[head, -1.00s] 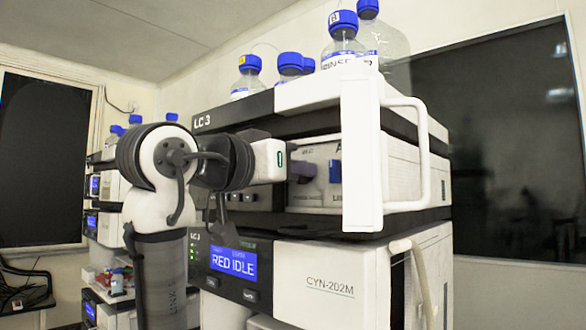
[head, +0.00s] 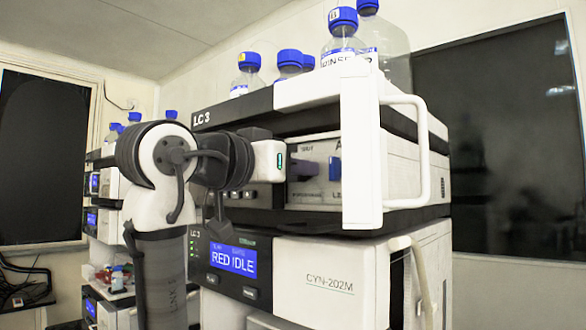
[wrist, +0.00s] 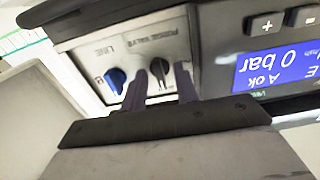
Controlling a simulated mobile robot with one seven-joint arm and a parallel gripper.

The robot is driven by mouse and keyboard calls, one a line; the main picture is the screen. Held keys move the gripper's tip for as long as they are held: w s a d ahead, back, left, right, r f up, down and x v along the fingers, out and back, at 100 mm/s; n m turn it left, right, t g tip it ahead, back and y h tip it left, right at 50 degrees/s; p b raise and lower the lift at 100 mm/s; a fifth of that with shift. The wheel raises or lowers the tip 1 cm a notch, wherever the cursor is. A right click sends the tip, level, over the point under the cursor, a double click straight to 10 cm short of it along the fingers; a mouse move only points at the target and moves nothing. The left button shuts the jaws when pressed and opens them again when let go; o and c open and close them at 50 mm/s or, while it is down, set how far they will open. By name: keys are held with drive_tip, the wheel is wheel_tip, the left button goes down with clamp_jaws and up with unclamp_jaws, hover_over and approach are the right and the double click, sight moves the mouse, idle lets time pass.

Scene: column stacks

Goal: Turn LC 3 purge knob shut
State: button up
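The dark purge knob (wrist: 158,70) sits on the light panel under the upside-down "PURGE VALVE" lettering in the wrist view. My gripper (wrist: 162,76) has its two purple fingers apart, one on each side of that knob as seen from the wrist. I cannot tell whether they touch it. In the head view my gripper (head: 304,169) reaches the front panel of the unit marked LC 3 (head: 203,119), and its purple finger hides the knob. A blue knob (wrist: 115,78) is beside it, outside the fingers; it also shows in the head view (head: 335,168).
A white handle (head: 424,150) juts out at the unit's right front corner. Bottles with blue caps (head: 344,38) stand on top. Below is a module with a blue display (head: 233,258). The wrist view shows another display (wrist: 275,68) reading 0 bar, with buttons (wrist: 265,25) close by.

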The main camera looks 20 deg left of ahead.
drive_tip(key=b+v, duration=0.4)
drive_tip(key=v, duration=0.9)
drive_tip(key=shift+s, duration=0.4)
drive_tip(key=shift+a, duration=0.1)
